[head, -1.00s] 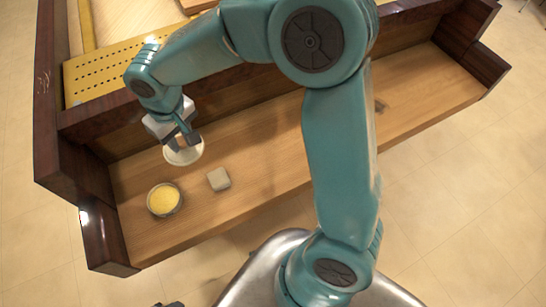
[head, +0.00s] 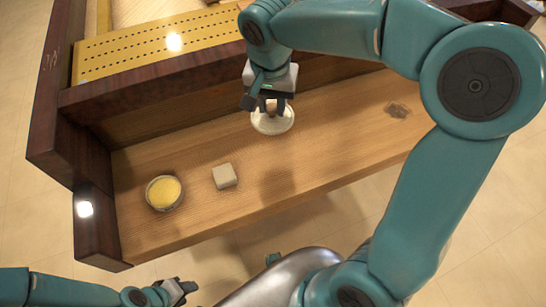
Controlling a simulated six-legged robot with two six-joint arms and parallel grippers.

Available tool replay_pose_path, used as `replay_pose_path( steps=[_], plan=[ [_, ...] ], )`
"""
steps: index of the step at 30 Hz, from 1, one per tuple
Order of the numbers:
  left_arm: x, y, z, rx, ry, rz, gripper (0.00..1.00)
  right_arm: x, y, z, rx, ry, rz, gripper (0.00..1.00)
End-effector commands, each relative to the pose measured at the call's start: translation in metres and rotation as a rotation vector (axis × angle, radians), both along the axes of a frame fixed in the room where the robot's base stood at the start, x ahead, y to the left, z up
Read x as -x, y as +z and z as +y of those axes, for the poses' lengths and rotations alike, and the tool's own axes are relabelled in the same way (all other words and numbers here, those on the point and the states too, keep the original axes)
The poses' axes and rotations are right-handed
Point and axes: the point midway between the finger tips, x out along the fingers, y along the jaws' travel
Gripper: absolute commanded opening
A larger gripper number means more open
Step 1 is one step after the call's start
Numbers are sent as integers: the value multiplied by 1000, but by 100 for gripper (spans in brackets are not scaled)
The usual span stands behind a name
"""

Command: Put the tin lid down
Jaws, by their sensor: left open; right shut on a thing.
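The tin lid (head: 285,124) is a round, pale disc in the upper middle of the head view. My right gripper (head: 272,108) is shut on it from above, and the jaws hide part of its top. The lid is over the wooden bed of the piano; I cannot tell whether it touches the wood. The open round tin (head: 164,193) with yellow content stands at the left end of the bed, apart from the lid. My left gripper (head: 186,290) is open and empty at the bottom left, in front of the piano.
A pale grey block (head: 225,176) lies on the wooden bed (head: 330,150) between the tin and the lid. A dark patch (head: 398,110) lies on the bed at the right. Dark wooden walls (head: 95,225) bound the bed at the left and back. Bare wood surrounds the lid.

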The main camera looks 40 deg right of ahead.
Motion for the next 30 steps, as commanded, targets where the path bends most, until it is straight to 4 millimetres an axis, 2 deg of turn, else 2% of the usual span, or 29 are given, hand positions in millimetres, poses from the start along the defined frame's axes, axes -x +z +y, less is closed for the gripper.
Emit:
replay_pose_path(
  steps=[1,6,12,20,27,30],
  plan=[
    [0,-5,0,0,0,0,43,1,-18,1,1,3,7,3],
    [0,-13,0,0,0,0,43,0,-70,2,1,8,9,3],
    [0,-20,0,0,0,0,43,-1,-118,2,1,11,7,3],
    [0,-23,0,0,0,0,43,-1,-141,1,1,9,3,3],
    [0,-30,0,0,0,0,43,0,-177,1,0,8,4,3],
    [0,-29,0,0,0,0,43,0,-177,1,0,7,1,3]
  ],
)
